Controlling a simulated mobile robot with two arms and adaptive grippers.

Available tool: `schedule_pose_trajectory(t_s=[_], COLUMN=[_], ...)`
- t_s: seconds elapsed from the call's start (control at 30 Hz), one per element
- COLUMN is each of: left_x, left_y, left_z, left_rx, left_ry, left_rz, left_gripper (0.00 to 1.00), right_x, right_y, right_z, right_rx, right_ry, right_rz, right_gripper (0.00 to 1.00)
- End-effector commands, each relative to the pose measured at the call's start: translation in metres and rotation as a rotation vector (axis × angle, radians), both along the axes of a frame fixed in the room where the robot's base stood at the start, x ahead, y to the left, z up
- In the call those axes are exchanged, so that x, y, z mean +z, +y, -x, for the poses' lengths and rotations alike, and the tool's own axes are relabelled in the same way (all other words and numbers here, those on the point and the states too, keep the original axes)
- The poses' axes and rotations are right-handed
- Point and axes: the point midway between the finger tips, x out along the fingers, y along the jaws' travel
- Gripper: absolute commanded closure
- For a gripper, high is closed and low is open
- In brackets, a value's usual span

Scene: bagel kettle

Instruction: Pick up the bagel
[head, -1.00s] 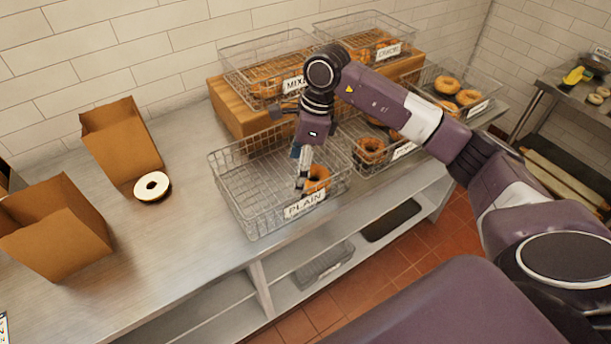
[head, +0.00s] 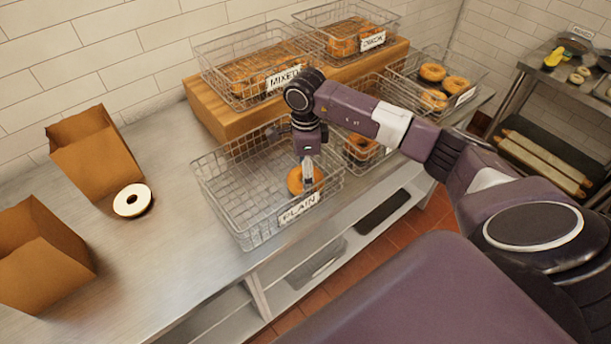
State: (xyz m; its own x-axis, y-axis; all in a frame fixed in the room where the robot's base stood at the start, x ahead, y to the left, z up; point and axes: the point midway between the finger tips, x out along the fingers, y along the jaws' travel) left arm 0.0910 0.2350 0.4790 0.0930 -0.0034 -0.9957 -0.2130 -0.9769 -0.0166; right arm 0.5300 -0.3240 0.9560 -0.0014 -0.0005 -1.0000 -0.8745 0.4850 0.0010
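A golden-brown bagel (head: 297,181) lies in the front right part of the wire basket labelled PLAIN (head: 222,205). It is the only bagel I see in that basket. My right gripper (head: 307,180) points down over the bagel, with its fingertips at or just above it. The fingers overlap the bagel in the picture. I cannot tell whether they touch it or how far apart they are. My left gripper is out of view.
Baskets labelled MIXED (head: 222,88) and others with bagels stand behind and to the right. The PLAIN basket's wire walls surround the gripper.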

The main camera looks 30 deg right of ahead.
Motion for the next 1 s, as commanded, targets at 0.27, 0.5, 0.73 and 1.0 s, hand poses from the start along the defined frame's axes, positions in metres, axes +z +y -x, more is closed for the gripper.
schedule_pose_trajectory(t_s=[0.27, 0.5, 0.73, 1.0], left_x=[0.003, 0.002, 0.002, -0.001], left_y=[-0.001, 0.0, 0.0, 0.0], left_z=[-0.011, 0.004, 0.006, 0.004], left_rx=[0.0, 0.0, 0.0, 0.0], left_ry=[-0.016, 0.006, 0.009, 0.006], left_rz=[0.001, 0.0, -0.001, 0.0], left_gripper=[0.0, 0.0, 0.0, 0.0], right_x=[-0.008, -0.008, -0.008, 0.0], right_y=[0.0, 0.0, 0.0, 0.0], right_z=[0.0, 0.0, 0.0, -0.002], right_rx=[0.0, 0.0, 0.0, 0.0], right_ry=[-0.001, -0.001, -0.001, -0.005], right_rz=[0.0, 0.0, 0.0, -0.001], right_gripper=[0.2, 0.41, 0.52, 0.52])
